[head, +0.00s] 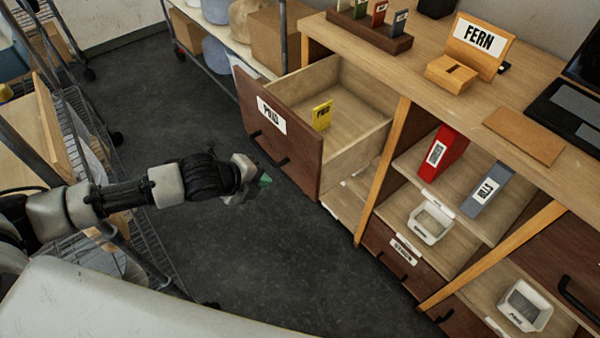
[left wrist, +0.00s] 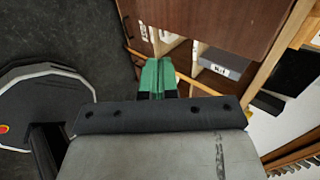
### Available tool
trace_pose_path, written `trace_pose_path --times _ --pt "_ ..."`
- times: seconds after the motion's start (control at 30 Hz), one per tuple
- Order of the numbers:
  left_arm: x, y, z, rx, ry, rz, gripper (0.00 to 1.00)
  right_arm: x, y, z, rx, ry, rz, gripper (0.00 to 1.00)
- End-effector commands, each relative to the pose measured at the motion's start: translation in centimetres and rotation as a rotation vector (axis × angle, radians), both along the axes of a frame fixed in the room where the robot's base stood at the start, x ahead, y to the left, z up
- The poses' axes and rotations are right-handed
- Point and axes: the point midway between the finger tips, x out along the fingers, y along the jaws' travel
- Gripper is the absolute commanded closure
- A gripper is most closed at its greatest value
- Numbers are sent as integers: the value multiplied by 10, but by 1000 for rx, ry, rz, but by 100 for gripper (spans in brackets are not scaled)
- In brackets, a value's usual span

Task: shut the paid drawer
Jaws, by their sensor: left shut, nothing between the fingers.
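The paid drawer (head: 302,157) is pulled well out of the wooden desk, with a dark brown front, a white PAID label (head: 271,115) and a black bar handle (head: 268,151). A yellow tag or block (head: 322,115) with dark lettering stands inside it. My left gripper (head: 264,181), with green fingertips, is shut and empty in front of the drawer front, near the handle; I cannot tell whether it touches. In the left wrist view the shut green fingers (left wrist: 157,78) point toward the brown drawer front (left wrist: 215,22). My right gripper is not in view.
The desk top (head: 420,70) holds a FERN sign (head: 478,42), a laptop and a rack of small tags. Red (head: 440,152) and grey (head: 487,188) binders and white trays sit on shelves below. Wire shelving stands at left and back. The dark floor before the drawer is clear.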

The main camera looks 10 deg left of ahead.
Motion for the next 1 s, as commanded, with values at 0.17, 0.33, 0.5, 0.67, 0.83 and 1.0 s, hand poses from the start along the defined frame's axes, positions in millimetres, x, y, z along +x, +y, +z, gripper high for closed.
trace_pose_path --times 0.17,0.33,0.5,0.67,0.83,1.0 --pt "15 -14 -17 -7 2 0 100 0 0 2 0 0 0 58" --pt "36 -29 -40 -6 1 2 100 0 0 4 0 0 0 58" --pt "54 -44 -63 -6 1 3 100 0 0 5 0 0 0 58" --pt "74 -59 -63 -6 -2 2 100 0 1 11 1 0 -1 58" --pt "85 -67 -64 -6 0 3 100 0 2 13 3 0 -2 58" --pt "88 -69 -65 -4 -1 3 100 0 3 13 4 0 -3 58"
